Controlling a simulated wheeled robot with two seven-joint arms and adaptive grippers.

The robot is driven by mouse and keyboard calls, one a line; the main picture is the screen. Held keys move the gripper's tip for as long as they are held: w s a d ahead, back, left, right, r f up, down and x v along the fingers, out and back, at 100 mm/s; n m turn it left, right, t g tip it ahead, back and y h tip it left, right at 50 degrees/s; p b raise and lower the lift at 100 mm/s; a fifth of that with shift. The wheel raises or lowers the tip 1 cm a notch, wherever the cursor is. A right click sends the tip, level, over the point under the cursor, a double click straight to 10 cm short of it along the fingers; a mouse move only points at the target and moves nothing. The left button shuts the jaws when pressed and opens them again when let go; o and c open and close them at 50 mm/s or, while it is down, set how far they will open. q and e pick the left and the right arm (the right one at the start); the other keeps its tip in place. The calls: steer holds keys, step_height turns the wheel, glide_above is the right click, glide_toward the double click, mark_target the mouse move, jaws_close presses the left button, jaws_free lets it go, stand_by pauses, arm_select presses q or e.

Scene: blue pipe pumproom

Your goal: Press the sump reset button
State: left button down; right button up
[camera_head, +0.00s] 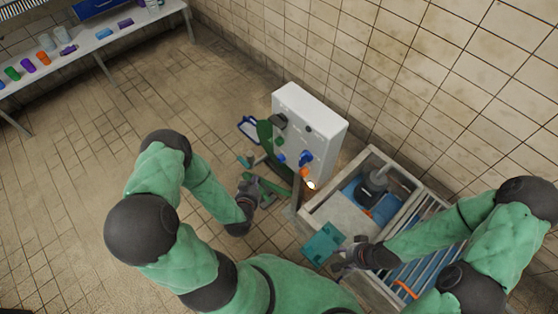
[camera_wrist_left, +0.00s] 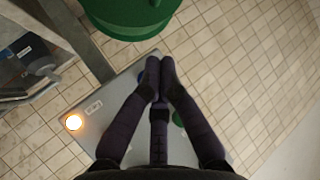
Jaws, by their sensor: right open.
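A white control cabinet (camera_head: 322,122) stands by the wall, with several knobs and buttons on its face, among them a blue one (camera_head: 305,158). A lit lamp (camera_head: 312,185) glows by its lower end. My left gripper (camera_head: 268,186) is beside the cabinet, at its lower left. In the left wrist view its fingertips (camera_wrist_left: 160,66) meet with nothing seen between them, over a grey panel (camera_wrist_left: 113,92) with a glowing orange light (camera_wrist_left: 73,122). A blue part and a green part show partly behind the fingers. I cannot tell which is the sump reset button. My right gripper (camera_head: 343,262) is open, near a teal piece (camera_head: 323,243).
A sump pit with a pale rim (camera_head: 373,156) lies right of the cabinet, with a dark pump (camera_head: 372,187) and slatted grating inside. A green object (camera_head: 266,138) stands left of the cabinet. A bench (camera_head: 125,35) with several coloured items is far left.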

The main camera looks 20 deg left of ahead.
mark_target(278, 160)
arm_select(q)
steer(key=w+d, duration=0.3)
steer(key=w, duration=0.5)
steer(key=shift+d, duration=0.2)
steer(key=shift+w, duration=0.2)
stand_by(1.3)
steer(key=shift+w+d+b, duration=0.15)
steer(key=shift+w+b, duration=0.1)
steer(key=shift+b, duration=0.05)
steer(key=shift+w+d, duration=0.2)
steer(key=shift+w, duration=0.3)
steer(key=shift+w+d, duration=0.15)
steer(key=shift+w, duration=0.3)
stand_by(1.3)
steer(key=shift+s, duration=0.1)
steer(key=shift+s+a, duration=0.25)
steer(key=shift+s, duration=0.4)
steer(key=shift+s+a, duration=0.25)
steer(key=shift+s, duration=0.35)
